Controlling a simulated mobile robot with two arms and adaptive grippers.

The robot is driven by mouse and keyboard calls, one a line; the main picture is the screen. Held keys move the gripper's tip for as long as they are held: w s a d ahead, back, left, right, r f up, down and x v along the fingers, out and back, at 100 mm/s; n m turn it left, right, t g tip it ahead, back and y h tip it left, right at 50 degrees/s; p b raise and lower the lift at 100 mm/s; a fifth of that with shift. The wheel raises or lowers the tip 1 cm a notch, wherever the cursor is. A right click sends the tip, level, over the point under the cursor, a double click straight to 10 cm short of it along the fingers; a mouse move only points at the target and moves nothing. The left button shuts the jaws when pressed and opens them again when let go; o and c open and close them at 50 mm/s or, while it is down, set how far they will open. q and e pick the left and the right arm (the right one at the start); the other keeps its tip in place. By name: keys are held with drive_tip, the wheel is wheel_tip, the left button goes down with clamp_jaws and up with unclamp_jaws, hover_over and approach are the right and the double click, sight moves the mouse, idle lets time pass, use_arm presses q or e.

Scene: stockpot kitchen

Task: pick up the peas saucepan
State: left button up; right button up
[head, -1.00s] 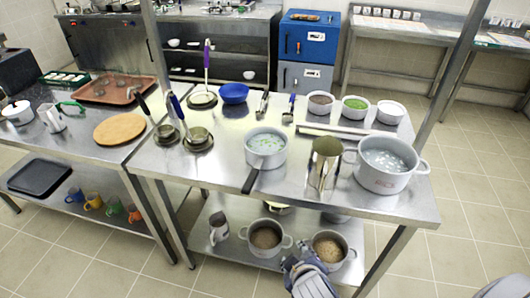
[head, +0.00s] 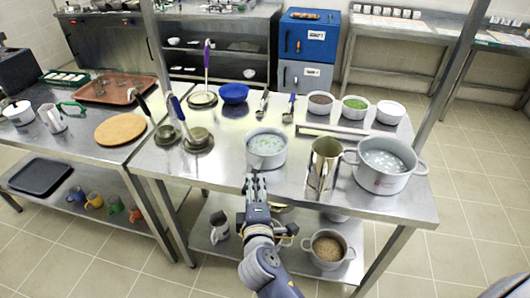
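The peas saucepan (head: 266,143), grey with pale green contents, stands upright on the steel table. Its dark handle points to the front and is now covered by my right gripper. My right gripper (head: 255,180) is at the handle, just in front of the pan's wall. Its fingers point away from me towards the pan. I cannot tell whether they are closed on the handle or apart around it. My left gripper is not in view.
A tall metal jug (head: 323,164) and a large two-handled pot (head: 383,172) stand right of the saucepan. Pots (head: 327,248) sit on the lower shelf.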

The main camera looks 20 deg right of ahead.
sight(255, 178)
drive_tip(key=x, duration=0.2)
drive_tip(key=p+x, duration=0.1)
drive_tip(key=x, duration=0.2)
drive_tip(key=shift+d+f, duration=0.1)
drive_tip(key=shift+f, duration=0.15)
drive_tip(key=shift+s, duration=0.1)
clamp_jaws()
drive_tip(key=shift+r, duration=0.25)
